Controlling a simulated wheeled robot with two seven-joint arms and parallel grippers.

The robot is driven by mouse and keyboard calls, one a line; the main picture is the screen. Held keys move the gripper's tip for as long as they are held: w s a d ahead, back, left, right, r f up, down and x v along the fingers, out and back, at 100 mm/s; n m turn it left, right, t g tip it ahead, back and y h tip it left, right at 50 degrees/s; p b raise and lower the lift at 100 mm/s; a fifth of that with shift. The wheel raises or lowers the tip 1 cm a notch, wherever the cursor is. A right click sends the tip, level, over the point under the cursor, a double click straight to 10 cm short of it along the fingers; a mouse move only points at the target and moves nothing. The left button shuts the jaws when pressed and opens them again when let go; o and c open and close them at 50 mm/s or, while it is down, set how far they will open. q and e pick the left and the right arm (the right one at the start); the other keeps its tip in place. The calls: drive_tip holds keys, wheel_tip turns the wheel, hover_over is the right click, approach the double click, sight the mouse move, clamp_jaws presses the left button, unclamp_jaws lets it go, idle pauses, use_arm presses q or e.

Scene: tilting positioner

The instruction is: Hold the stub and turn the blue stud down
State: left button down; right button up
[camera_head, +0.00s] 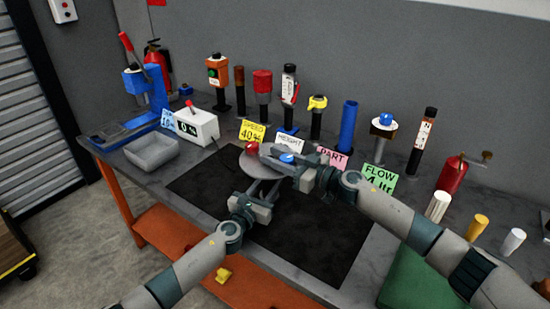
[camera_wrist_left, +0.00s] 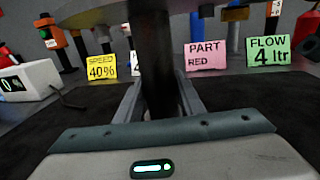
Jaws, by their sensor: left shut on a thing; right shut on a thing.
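The grey round plate (camera_head: 245,166) of the positioner stands over the dark mat, with a red stud (camera_head: 252,148) on its top. The blue stud (camera_head: 287,158) shows at the plate's right side. My right gripper (camera_head: 283,154) is shut on the blue stud and partly covers it. My left gripper (camera_head: 262,187) is below the plate, shut on the dark upright stub (camera_wrist_left: 155,65). In the left wrist view the stub stands between the two fingers, and the plate's underside (camera_wrist_left: 85,10) is above it. The stub is mostly hidden in the head view.
Cards reading speed (camera_head: 252,131), height (camera_head: 289,142), part red (camera_head: 331,157) and flow (camera_head: 380,177) stand behind the plate. A grey tray (camera_head: 152,150) and white display box (camera_head: 197,126) are at left. Several tools line the back. The black mat (camera_head: 310,240) is clear in front.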

drive_tip(key=m+t+h, duration=0.2)
drive_tip(key=t, duration=0.1)
drive_tip(key=m+t+h, duration=0.1)
drive_tip(key=m+h, duration=0.1)
drive_tip(key=shift+w+d+r, duration=0.2)
drive_tip(key=shift+w+d, duration=0.1)
drive_tip(key=shift+w, duration=0.1)
drive_tip(key=m+h, duration=0.1)
drive_tip(key=m+t+h, duration=0.1)
drive_tip(key=t+h, duration=0.1)
drive_tip(key=h, duration=0.1)
drive_tip(key=shift+w+d+m, duration=0.2)
drive_tip(key=shift+d+m, duration=0.1)
drive_tip(key=shift+m, duration=0.1)
drive_tip(key=m+h, duration=0.1)
drive_tip(key=h, duration=0.1)
drive_tip(key=d+m+t+h, duration=0.1)
drive_tip(key=m+h, duration=0.1)
drive_tip(key=h, duration=0.1)
drive_tip(key=shift+w+t, duration=0.2)
drive_tip(key=shift+t, duration=0.1)
drive_tip(key=shift+d+m+h, duration=0.25)
drive_tip(key=shift+m+h, duration=0.2)
drive_tip(key=shift+h, duration=0.25)
drive_tip(key=shift+d+m+h, duration=0.25)
drive_tip(key=shift+m+h, duration=0.2)
drive_tip(key=shift+h, duration=0.25)
